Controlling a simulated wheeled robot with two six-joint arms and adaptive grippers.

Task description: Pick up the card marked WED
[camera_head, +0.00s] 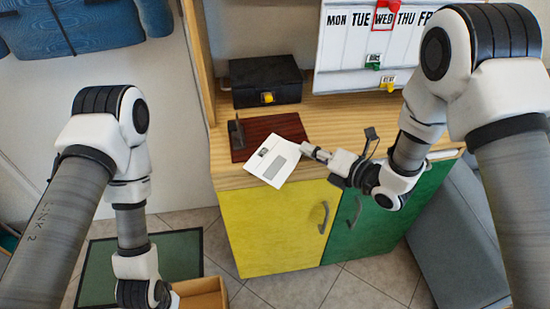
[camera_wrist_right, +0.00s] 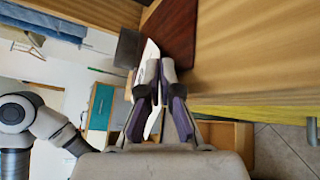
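A white card (camera_head: 272,161) with a grey panel and a small dark mark is at the cabinet's front edge, tilted, its near corner overlapping the yellow door. Its marking is too small to read. My right gripper (camera_head: 311,151) is at the card's right edge. In the right wrist view its two fingers (camera_wrist_right: 158,72) are close together with the white card (camera_wrist_right: 151,48) between them, seen nearly edge-on; they look shut on it. A weekday board (camera_head: 345,50) on the wall shows WED in a red frame. My left arm comes in from the left; its gripper is out of frame.
A dark red mat (camera_head: 285,125) with a dark upright holder (camera_head: 236,131) lies on the wooden cabinet top. A black box (camera_head: 265,82) with a yellow clasp stands behind it. The cabinet has a yellow door (camera_head: 265,225) and a green door (camera_head: 375,232) with handles. An open box (camera_head: 205,292) stands below left.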

